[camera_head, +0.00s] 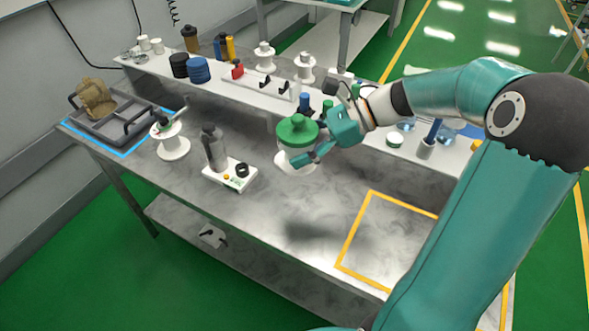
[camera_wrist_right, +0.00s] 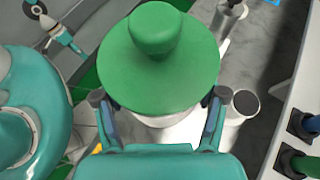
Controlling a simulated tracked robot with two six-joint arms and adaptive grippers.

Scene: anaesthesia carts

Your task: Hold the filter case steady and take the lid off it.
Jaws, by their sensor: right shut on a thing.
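The filter case (camera_head: 290,157) is a pale, rounded jar on a white round base on the steel table. Its wide green lid (camera_head: 297,130), with a raised knob, sits on top. The lid (camera_wrist_right: 160,65) fills the middle of the right wrist view and hides most of the body (camera_wrist_right: 162,121). My right gripper (camera_head: 308,151) comes from the right and is shut on the case body just under the lid, one finger each side. The case looks upright. My left gripper is not seen in the head view.
A grey bottle (camera_head: 213,148) stands by a white device (camera_head: 230,175) left of the case. A white spool (camera_head: 172,147) and a grey tray (camera_head: 115,128) are further left. A raised shelf (camera_head: 225,82) with several items runs behind. The yellow-outlined area (camera_head: 385,240) at front right is clear.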

